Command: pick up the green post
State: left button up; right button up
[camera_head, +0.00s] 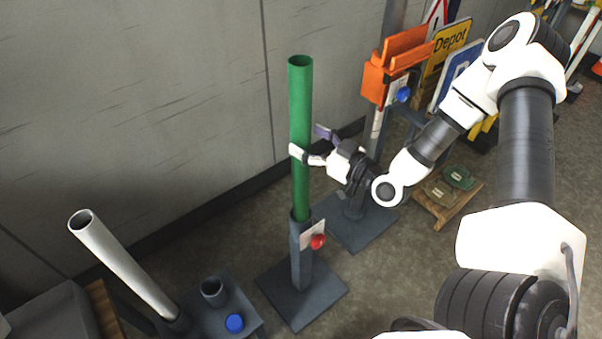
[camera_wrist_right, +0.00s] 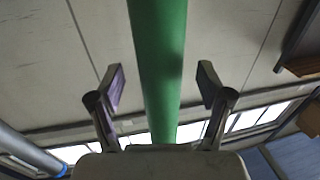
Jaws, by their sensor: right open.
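The green post (camera_head: 301,120) is a hollow tube standing upright in a dark grey holder (camera_head: 301,262) with a square base and a red knob. My right gripper (camera_head: 308,146) is open at the post's middle height, with one finger in front of the post and the other just to its right. In the right wrist view the green post (camera_wrist_right: 158,75) runs between the two spread fingers of the gripper (camera_wrist_right: 160,90), with a gap on each side. My left gripper is not in view.
An orange bracket (camera_head: 395,65) and signs stand behind my right arm. A wall (camera_head: 150,90) runs behind the post.

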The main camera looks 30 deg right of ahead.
aim_at(311, 68)
jog(key=x, duration=0.3)
jog(key=shift+f, duration=0.15)
jog(key=shift+s, duration=0.2)
jog(key=shift+c, duration=0.3)
grip_shut()
jog(key=shift+w+r, duration=0.1)
jog(key=shift+r, duration=0.45)
notch_tip(311, 68, up, 17)
jog(key=p, duration=0.4)
jog(key=shift+p, duration=0.35)
